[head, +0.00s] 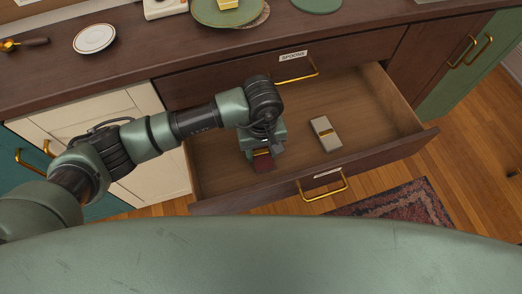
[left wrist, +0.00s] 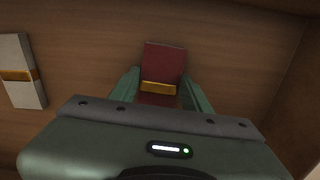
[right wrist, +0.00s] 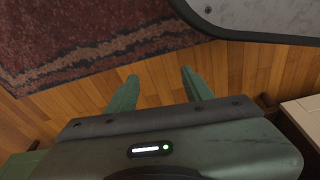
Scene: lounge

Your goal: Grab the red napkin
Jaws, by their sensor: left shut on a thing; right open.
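The red napkin (head: 264,162) is a folded dark red cloth with a gold band, inside the open wooden drawer (head: 350,95) at its left part. In the left wrist view the napkin (left wrist: 164,62) lies between the two green fingers. My left gripper (head: 260,151) points down into the drawer and is shut on the napkin around its gold band; its far part sticks out past the fingers. I cannot tell whether the napkin touches the drawer floor. My right gripper (right wrist: 158,82) shows only in the right wrist view, open and empty above the wooden floor.
A light grey napkin (head: 325,133) with a gold band lies in the drawer to the right. A closed drawer labelled "SPOONS" (head: 293,56) is above. Plates (head: 94,38) stand on the counter. A patterned rug (head: 400,203) lies beyond the drawer front.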

